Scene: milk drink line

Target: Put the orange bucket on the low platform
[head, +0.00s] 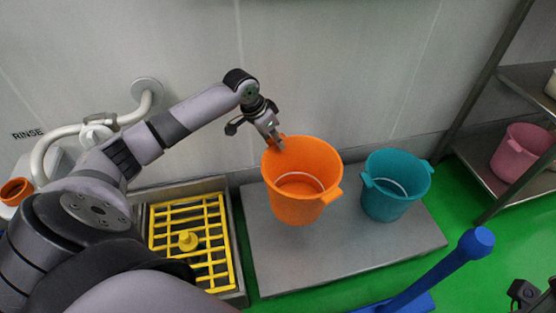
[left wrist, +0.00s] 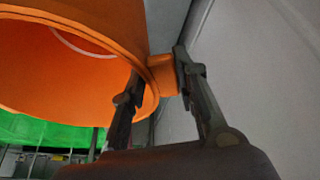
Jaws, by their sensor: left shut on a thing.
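The orange bucket (head: 301,207) is over the left part of the grey low platform (head: 290,262). I cannot tell whether its base touches the platform. My left gripper (head: 279,143) is at the bucket's far left rim, shut on its side tab. In the left wrist view, the orange bucket (left wrist: 90,30) fills the upper left, and its tab (left wrist: 163,76) sits between the fingers of my left gripper (left wrist: 158,88). A dark part at the lower right edge of the head view looks like my right gripper (head: 524,292); its jaws are unclear.
A teal bucket (head: 388,203) stands on the platform's right part. A yellow grate (head: 172,214) in a metal frame lies left of the platform. A blue pole (head: 440,267) rises in front. A rack with a pink bucket (head: 513,155) is at right. The wall is close behind.

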